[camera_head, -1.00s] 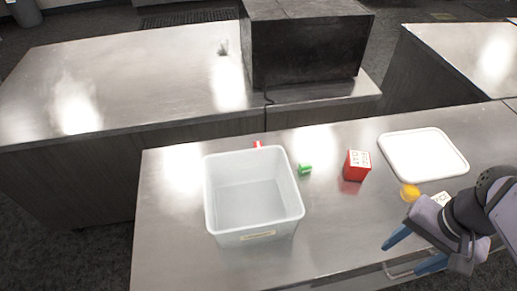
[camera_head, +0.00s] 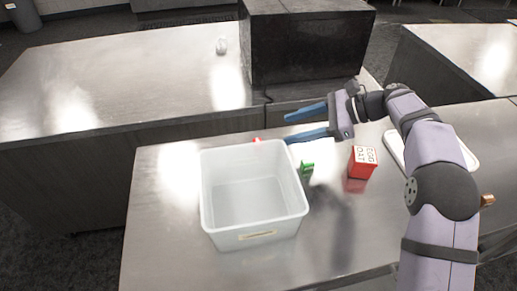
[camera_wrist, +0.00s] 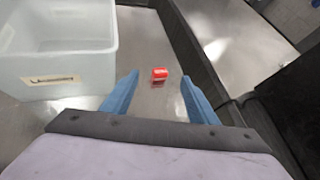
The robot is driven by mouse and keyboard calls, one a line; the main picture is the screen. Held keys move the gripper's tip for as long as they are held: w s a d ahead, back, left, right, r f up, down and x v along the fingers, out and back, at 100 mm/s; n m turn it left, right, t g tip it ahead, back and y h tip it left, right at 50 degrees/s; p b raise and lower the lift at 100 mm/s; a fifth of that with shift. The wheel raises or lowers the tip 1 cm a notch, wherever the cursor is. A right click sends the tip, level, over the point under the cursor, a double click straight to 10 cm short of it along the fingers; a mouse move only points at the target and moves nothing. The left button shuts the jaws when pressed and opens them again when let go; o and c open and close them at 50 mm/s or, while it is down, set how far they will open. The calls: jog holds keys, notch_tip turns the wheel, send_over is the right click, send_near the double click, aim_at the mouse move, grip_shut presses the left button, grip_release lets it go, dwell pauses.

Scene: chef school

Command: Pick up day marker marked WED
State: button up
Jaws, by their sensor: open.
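My gripper (camera_head: 290,127) is open and empty, above the counter behind the bin's right rear corner, its blue fingers pointing left. In the wrist view, a small red block (camera_wrist: 160,72) with a pale marking on its face lies on the counter, seen between the fingertips (camera_wrist: 160,78) and beyond them. It seems to be the red piece (camera_head: 256,140) just behind the bin in the head view, mostly hidden there. A small green block (camera_head: 306,170) stands right of the bin. I cannot read WED on any of these.
A translucent white bin (camera_head: 204,200) with a front label stands left of the gripper. A red box (camera_head: 362,165) with lettered top is to the right. A white tray (camera_head: 460,150) is partly behind my arm. A large dark box (camera_head: 300,60) stands on the rear counter.

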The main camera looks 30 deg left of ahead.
jog(key=a+m+g+y, duration=0.1)
jog(key=a, duration=0.3)
send_near(258, 141)
jog(key=x, duration=0.3)
jog(key=shift+w, duration=0.1)
jog(key=shift+p+x, duration=0.45)
jog(key=shift+x, duration=1.15)
jog(key=shift+p+x, duration=0.7)
jog(key=shift+x, duration=1.35)
jog(key=shift+d+f, duration=0.1)
jog(key=shift+d, duration=0.05)
jog(key=c, duration=1.1)
